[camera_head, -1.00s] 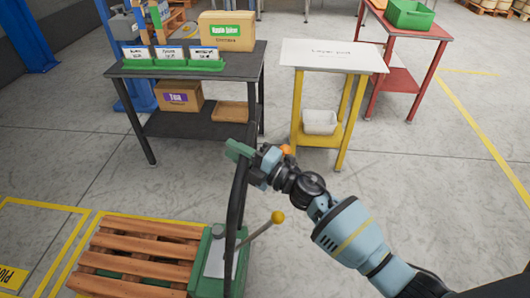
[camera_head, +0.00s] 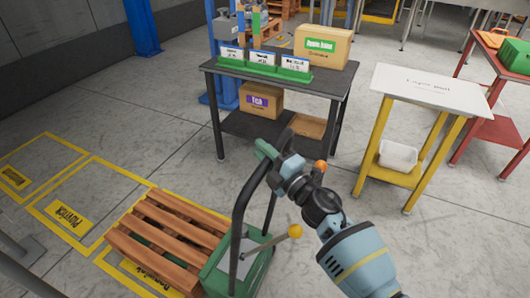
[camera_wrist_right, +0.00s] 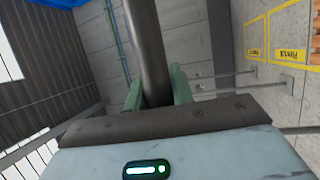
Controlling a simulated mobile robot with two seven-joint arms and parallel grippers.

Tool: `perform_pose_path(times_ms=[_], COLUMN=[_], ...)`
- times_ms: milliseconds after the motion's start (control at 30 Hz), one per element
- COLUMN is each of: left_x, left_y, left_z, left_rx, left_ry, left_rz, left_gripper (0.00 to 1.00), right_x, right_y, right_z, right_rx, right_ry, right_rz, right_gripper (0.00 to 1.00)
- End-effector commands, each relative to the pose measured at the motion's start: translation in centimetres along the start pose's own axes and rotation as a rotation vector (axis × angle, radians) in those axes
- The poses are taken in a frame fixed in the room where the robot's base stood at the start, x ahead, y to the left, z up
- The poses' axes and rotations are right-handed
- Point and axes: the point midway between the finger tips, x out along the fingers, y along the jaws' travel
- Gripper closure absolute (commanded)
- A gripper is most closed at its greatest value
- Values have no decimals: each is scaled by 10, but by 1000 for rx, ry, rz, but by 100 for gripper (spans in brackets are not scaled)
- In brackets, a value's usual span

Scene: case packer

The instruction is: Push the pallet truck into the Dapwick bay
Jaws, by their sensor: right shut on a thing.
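The green pallet truck (camera_head: 217,272) stands at the lower middle with a dark looped handle (camera_head: 238,215) and a yellow-knobbed lever. A brown wooden pallet (camera_head: 165,235) sits on its forks. The pallet lies partly over a yellow-outlined floor bay, whose label (camera_head: 150,280) seems to read Dapwick and is partly covered. My right gripper (camera_head: 268,152) is shut on the handle near its top. In the right wrist view its green fingers (camera_wrist_right: 152,95) close around the dark handle bar (camera_wrist_right: 147,40). My left gripper is out of view.
Two more yellow-outlined bays (camera_head: 62,208) lie to the left, their floor clear. A black table (camera_head: 275,75) with boxes and label cards stands behind the truck. A white-topped yellow table (camera_head: 432,84) and a red table (camera_head: 492,130) stand right.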

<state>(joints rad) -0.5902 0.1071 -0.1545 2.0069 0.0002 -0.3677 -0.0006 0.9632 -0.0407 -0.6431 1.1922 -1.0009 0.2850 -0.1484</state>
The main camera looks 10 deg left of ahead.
Motion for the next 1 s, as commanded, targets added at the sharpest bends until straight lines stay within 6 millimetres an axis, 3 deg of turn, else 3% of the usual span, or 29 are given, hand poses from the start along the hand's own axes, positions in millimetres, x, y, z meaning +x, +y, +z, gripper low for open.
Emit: perform_pose_path(times_ms=[33, 67, 200, 567, 1000], left_x=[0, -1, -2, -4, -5], left_y=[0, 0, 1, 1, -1], left_z=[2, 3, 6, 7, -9], left_rx=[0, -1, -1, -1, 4], left_ry=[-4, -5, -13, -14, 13], left_rz=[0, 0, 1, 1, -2], left_gripper=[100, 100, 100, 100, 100], right_x=[-1, -1, -1, -6, -68], right_y=[-2, -2, -2, -1, -1], right_z=[0, 0, 0, 1, 0], right_rx=[1, 2, 1, -1, 0], right_ry=[-2, -2, -2, -3, -2], right_rz=[-4, -4, -3, -2, -2], right_gripper=[100, 73, 55, 55, 55])
